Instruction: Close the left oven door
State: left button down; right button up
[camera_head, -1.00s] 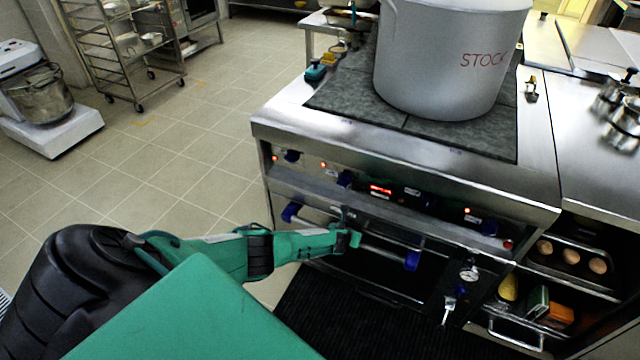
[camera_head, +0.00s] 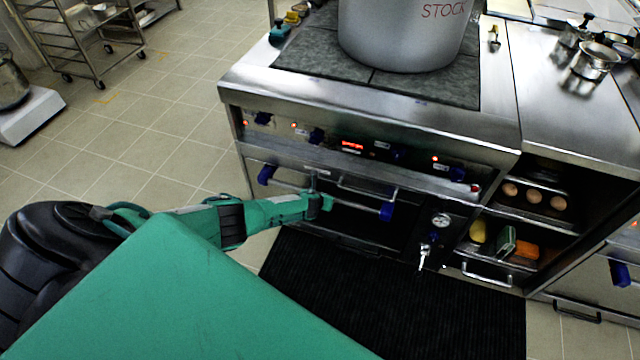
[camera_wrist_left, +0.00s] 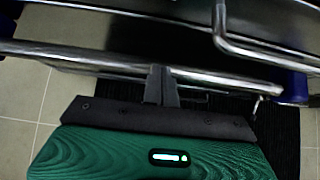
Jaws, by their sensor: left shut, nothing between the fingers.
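The left oven's handle bar (camera_head: 352,203) has blue ends and runs across the front of the steel range, below the control panel. A dark gap shows above the bar, so the left oven door (camera_head: 365,226) looks partly open; how far I cannot tell. My left gripper (camera_head: 325,202) is shut and empty at the middle of the bar. In the left wrist view its closed fingers (camera_wrist_left: 160,80) overlap the bar (camera_wrist_left: 75,55); whether they touch it is unclear. The bar's blue right end (camera_wrist_left: 291,88) shows there too. My right gripper is out of view.
A second curved metal bar (camera_head: 366,189) shows in the oven opening. A large stockpot (camera_head: 405,35) stands on the cooktop. A dark ribbed mat (camera_head: 400,300) covers the floor in front. Shelves with eggs (camera_head: 535,196) are at the right. Tiled floor (camera_head: 140,130) lies open at left.

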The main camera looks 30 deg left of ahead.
pick_arm(q)
jog(key=w+r+p, duration=0.1)
jog(key=r, duration=0.2)
jog(key=w+r+p, duration=0.1)
jog(key=r, duration=0.2)
jog(key=w+a+r+p, duration=0.1)
jog(key=r, duration=0.2)
jog(key=shift+w+r+p, duration=0.2)
jog(key=shift+p, duration=0.15)
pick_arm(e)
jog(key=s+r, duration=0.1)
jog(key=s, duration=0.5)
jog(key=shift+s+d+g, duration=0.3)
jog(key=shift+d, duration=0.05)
